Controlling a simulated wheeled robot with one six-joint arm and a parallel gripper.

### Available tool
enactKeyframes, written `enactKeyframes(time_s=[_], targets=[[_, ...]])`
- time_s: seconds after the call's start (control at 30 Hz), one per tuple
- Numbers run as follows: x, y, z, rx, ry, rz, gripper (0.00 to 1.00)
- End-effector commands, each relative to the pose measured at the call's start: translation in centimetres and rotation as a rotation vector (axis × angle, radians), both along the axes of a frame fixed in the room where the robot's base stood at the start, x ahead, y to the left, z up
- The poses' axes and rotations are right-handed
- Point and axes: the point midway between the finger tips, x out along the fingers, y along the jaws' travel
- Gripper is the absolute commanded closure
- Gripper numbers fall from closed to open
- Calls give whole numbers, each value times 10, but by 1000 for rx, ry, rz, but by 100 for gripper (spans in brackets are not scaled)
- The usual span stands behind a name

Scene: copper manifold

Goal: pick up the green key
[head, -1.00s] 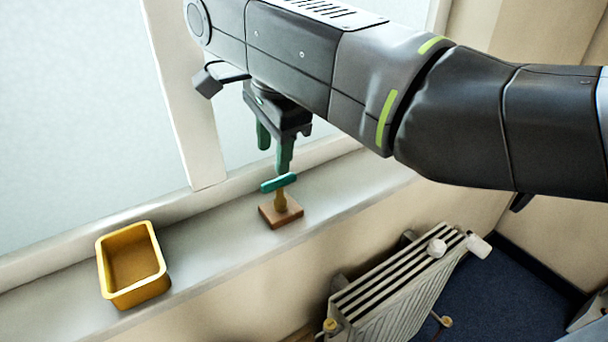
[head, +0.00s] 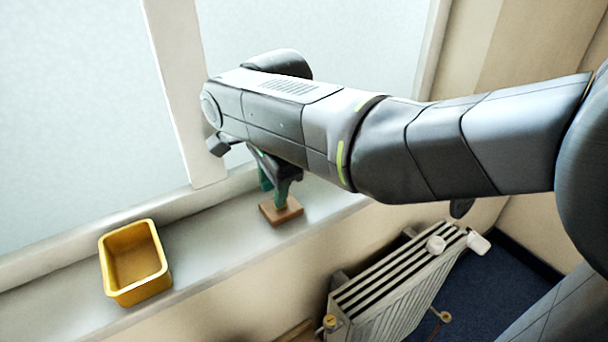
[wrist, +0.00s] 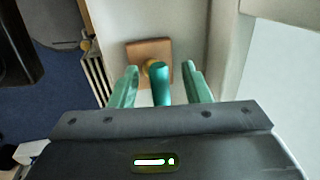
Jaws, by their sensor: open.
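The green key (wrist: 161,84) shows in the wrist view as a green bar between my two green fingers, on a short yellowish post that stands on a brown square block (head: 281,212). The block sits on the window sill, and it also shows in the wrist view (wrist: 146,50). My gripper (wrist: 161,82) is open, with one finger on each side of the key and a visible gap on both sides. In the head view my gripper (head: 273,201) is low over the block and my arm and fingers hide most of the key.
A yellow open tray (head: 152,287) stands on the sill (head: 205,240) to the left, with bare sill between it and the block. A window post (head: 183,90) rises behind. A radiator (head: 395,275) is below the sill's front edge.

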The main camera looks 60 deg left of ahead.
Motion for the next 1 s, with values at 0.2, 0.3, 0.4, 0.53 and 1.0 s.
enactKeyframes(time_s=[0.2,0.3,0.4,0.53,1.0], targets=[[0,0,0,0,0,0,88],[0,0,0,0,0,0,100],[0,0,0,0,0,0,100],[0,0,2,1,0,0,100],[0,0,79,3,0,0,100]])
